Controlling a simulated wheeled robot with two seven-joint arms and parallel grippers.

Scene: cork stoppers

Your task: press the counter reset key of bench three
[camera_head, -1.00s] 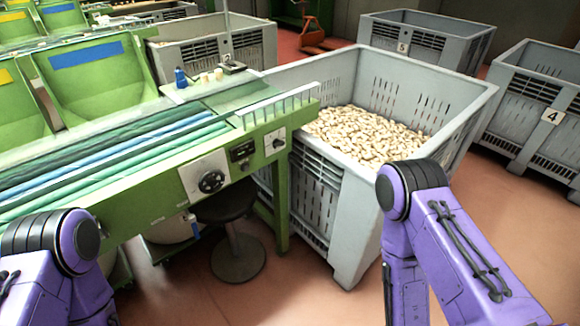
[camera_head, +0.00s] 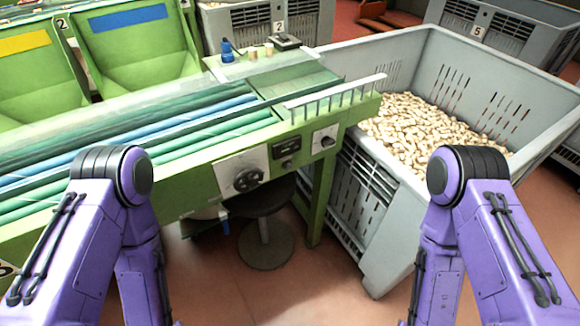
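The green sorting bench (camera_head: 320,190) stands in front of me, with green and blue rollers along its top. On its front are a white plate with a black round knob (camera_head: 248,179), a small dark counter box (camera_head: 286,147) and a white plate with a small dark switch (camera_head: 325,140). The keys on the counter are too small to make out. I cannot read a bench three mark here. My two purple arms show at the left and right, bent downward. Both grippers are out of view.
A grey crate (camera_head: 375,236) full of corks (camera_head: 430,130) stands right of the bench. A dark round stool (camera_head: 265,245) stands under the bench front. A blue bottle (camera_head: 226,48) and cork stoppers (camera_head: 268,48) stand on the bench's far end. Reddish floor (camera_head: 310,290) is free between my arms.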

